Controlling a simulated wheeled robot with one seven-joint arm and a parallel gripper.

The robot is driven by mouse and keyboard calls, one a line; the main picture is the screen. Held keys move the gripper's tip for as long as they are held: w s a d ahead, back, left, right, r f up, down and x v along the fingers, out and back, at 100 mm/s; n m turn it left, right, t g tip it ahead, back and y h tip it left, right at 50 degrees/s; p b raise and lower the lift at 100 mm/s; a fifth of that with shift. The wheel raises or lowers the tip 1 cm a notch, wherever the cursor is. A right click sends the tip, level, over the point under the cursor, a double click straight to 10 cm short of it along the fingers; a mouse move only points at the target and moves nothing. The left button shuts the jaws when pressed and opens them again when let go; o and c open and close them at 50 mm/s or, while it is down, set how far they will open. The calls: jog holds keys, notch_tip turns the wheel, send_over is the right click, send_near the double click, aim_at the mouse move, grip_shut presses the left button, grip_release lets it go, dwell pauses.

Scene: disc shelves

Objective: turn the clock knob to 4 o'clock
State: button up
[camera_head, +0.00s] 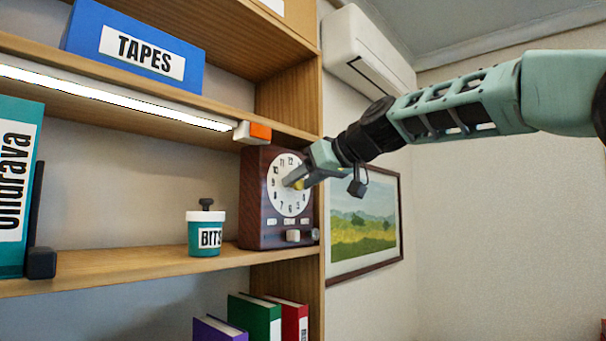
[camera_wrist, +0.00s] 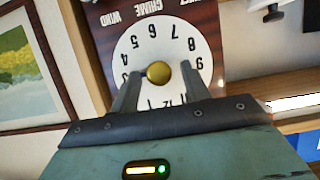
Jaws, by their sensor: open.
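The clock (camera_head: 253,200) is a dark wood box with a white numbered dial (camera_head: 278,195), standing at the right end of the middle shelf. In the wrist view the dial (camera_wrist: 150,40) appears upside down. A round brass-coloured knob (camera_wrist: 158,72) sits at its middle. My gripper (camera_head: 292,183) is at the dial in the head view. In the wrist view it is open, with one finger on each side of the knob and gaps visible between. Whether the fingers touch the dial, and where the knob points, I cannot tell. My gripper hides part of the dial.
A teal BITS pot (camera_head: 205,222) stands left of the clock on the shelf (camera_head: 150,265). An orange and white block (camera_head: 254,132) is above the clock. A framed picture (camera_head: 365,230) hangs on the wall to the right.

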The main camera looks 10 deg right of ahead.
jog(key=c, duration=0.9)
jog(key=shift+c, duration=0.2)
jog(key=shift+m+b, duration=0.3)
jog(key=shift+w+d+f+m+g+y+b, duration=0.1)
jog(key=shift+m+g+y+b, duration=0.2)
jog(key=shift+m+y+b, duration=0.1)
jog(key=shift+d+m+g+y+b, duration=0.1)
jog(key=shift+m+g+y+b, duration=0.3)
jog(key=shift+m+y+b, duration=0.6)
jog(key=shift+m, duration=0.3)
jog(key=o, duration=0.9)
